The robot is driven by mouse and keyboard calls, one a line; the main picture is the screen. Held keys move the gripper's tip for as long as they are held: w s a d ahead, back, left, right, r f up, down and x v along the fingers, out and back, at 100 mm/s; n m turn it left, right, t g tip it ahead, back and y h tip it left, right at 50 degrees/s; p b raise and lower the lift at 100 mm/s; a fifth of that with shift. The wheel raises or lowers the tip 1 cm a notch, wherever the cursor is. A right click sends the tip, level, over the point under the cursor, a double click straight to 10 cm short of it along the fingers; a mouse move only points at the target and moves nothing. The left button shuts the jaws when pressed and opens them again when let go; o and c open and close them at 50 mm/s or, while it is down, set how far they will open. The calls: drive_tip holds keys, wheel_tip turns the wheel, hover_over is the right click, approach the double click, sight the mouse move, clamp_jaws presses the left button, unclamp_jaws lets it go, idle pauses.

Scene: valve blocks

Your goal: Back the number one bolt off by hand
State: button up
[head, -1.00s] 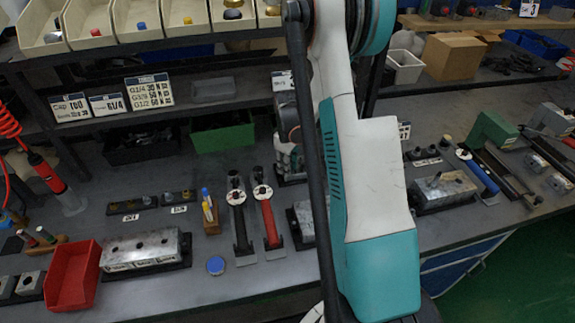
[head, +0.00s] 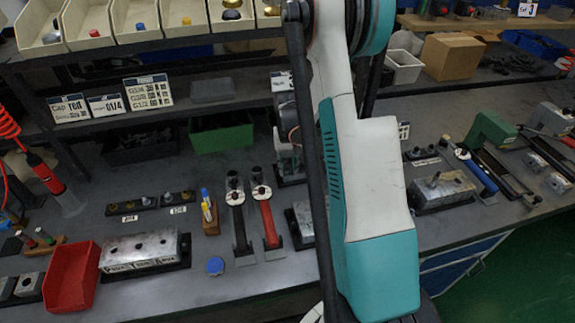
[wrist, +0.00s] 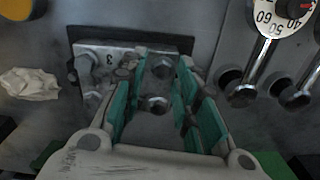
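In the wrist view a metal valve block (wrist: 112,54) sits on a dark base plate, with a "3" readable at its left end. A hex bolt (wrist: 162,68) shows between the two teal-padded fingers of my gripper (wrist: 162,72), near their tips. Another hex head (wrist: 157,104) shows closer in, between the fingers. The fingers stand apart, with no clear contact on either bolt. The fingers cover part of the block, and I cannot read a number one. In the head view my arm hides the gripper and most of a block (head: 303,222).
Torque wrenches with dials (wrist: 268,22) lie right of the block in the wrist view; a crumpled white cloth (wrist: 30,84) lies left. In the head view, another block (head: 140,250), a red bin (head: 70,278) and two wrenches (head: 268,222) stand left of my arm.

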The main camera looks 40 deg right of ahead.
drive_tip(key=shift+m, duration=0.7)
drive_tip(key=shift+a, duration=0.1)
clamp_jaws()
